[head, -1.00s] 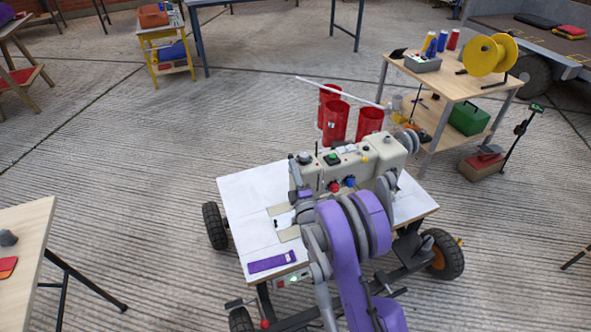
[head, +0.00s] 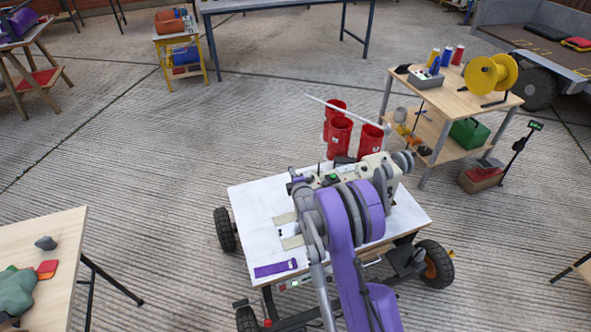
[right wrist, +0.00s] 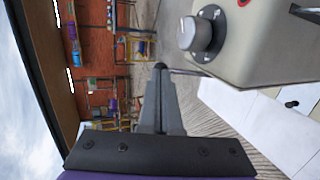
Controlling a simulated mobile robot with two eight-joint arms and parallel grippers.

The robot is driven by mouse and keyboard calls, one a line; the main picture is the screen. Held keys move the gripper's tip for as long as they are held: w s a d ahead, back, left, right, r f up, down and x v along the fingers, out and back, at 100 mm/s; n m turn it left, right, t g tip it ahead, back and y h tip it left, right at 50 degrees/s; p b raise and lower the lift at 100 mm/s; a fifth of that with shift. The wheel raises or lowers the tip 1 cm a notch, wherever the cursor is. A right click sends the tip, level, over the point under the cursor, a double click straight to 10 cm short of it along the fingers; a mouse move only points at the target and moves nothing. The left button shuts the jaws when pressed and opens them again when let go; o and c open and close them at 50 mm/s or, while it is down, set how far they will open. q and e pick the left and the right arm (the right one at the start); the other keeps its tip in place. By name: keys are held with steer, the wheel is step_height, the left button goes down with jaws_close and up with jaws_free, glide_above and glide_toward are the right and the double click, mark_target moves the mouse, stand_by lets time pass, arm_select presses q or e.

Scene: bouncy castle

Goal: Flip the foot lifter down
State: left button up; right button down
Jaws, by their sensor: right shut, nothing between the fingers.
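The cream sewing machine (head: 374,166) stands on a white wheeled table (head: 255,215), partly hidden behind my right arm. In the right wrist view its cream end (right wrist: 268,52) fills the upper right, with a round grey knob (right wrist: 200,35). My right gripper (right wrist: 160,68) is shut and empty, its tips close to the machine's end, just below and left of the knob in the picture. I cannot tell whether they touch it. I cannot make out the foot lifter in either view. My left gripper is not in view.
A purple strip (head: 276,267) lies at the table's front edge. Red bins (head: 340,137) stand behind the machine. A wooden workbench (head: 440,95) with a yellow reel (head: 491,73) is at the right. Another table (head: 45,240) is at the left. Open concrete floor lies between.

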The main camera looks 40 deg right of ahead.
steer(key=w+g, duration=0.1)
steer(key=w+d+g+y+p, duration=0.1)
steer(key=g, duration=0.1)
steer(key=w+g, duration=0.2)
steer(key=shift+d+f+y+p, duration=0.15)
steer(key=shift+f+y+p, duration=0.15)
steer(key=shift+y, duration=0.1)
steer(key=shift+w+d+f+g+b, duration=0.2)
steer(key=shift+w+f+g+b, duration=0.2)
steer(key=shift+w+g, duration=0.2)
steer(key=shift+r, duration=0.1)
